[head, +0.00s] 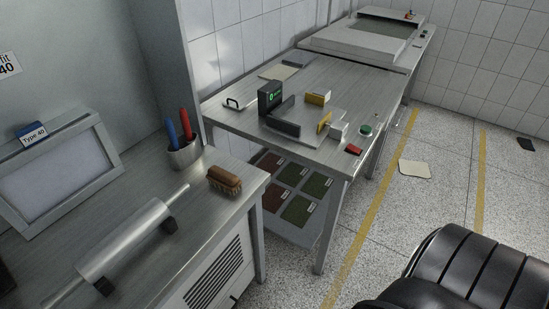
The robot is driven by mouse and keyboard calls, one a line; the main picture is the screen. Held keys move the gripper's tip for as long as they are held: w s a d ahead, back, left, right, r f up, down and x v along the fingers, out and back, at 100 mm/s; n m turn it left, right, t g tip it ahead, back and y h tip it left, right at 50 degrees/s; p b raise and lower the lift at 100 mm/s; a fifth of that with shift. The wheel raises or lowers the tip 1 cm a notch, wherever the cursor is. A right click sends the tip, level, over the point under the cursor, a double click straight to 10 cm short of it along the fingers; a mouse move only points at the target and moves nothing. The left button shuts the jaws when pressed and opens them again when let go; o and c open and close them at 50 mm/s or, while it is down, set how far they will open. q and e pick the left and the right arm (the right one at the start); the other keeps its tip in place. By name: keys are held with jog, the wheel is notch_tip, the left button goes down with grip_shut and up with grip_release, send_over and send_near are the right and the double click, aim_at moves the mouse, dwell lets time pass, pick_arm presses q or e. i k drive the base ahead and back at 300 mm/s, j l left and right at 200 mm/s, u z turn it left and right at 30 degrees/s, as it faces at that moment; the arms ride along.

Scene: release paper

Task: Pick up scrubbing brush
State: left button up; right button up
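The scrubbing brush (224,180) has a brown wooden back with bristles below it. It lies on the metal worktop (215,215) in the left half of the head view, near the worktop's right edge. Nothing covers it and nothing touches it from above. Neither of my grippers shows in the view.
A metal roller (125,240) lies left of the brush. A cup (184,154) with a blue and a red handle stands behind it. A framed screen (60,175) is at far left. A second table (330,90) holds a small device and blocks. Paper (415,169) lies on the floor.

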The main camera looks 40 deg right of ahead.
aim_at(225, 180)
jog(key=z, duration=0.75)
jog(key=u, duration=1.75)
jog(key=z, duration=1.75)
